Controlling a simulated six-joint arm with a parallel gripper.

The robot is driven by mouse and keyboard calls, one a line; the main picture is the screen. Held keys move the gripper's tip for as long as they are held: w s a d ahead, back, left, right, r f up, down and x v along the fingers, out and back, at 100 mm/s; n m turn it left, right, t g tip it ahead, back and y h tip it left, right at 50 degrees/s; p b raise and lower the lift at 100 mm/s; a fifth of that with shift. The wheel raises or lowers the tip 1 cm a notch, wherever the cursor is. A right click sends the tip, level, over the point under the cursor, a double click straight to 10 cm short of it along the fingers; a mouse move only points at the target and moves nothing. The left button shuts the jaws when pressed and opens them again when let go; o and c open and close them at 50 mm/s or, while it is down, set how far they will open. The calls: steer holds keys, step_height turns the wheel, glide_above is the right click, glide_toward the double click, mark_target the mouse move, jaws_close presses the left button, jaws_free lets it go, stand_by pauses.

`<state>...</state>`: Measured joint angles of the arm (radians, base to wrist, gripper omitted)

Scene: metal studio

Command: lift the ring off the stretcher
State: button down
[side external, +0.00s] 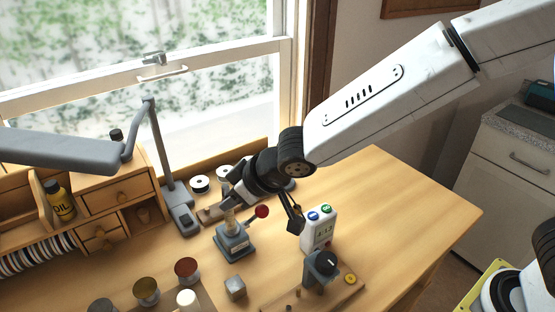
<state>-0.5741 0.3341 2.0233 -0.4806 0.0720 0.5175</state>
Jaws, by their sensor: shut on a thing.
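The ring stretcher (236,243) is a small blue-grey device with a pale upright post (230,215) and a lever ending in a red ball (262,211). It stands on the wooden bench. My gripper (233,203) is dark and comes down from the upper right to the top of the post. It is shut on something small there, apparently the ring. The ring itself cannot be made out clearly, and the black jaws cover much of that spot. I cannot tell whether the ring is still around the post or clear of it.
A white meter (319,229) with blue and green knobs stands right of the stretcher, behind a dark device on a wooden board (345,291). A small metal block (235,288) and several round jars are in front. A grey lamp (153,135) stands left. The bench's right side is clear.

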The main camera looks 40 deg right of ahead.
steer(key=shift+r, duration=0.15)
steer(key=shift+r, duration=1)
steer(key=shift+r, duration=0.2)
steer(key=shift+r, duration=0.95)
steer(key=shift+r, duration=0.1)
steer(key=shift+r, duration=1)
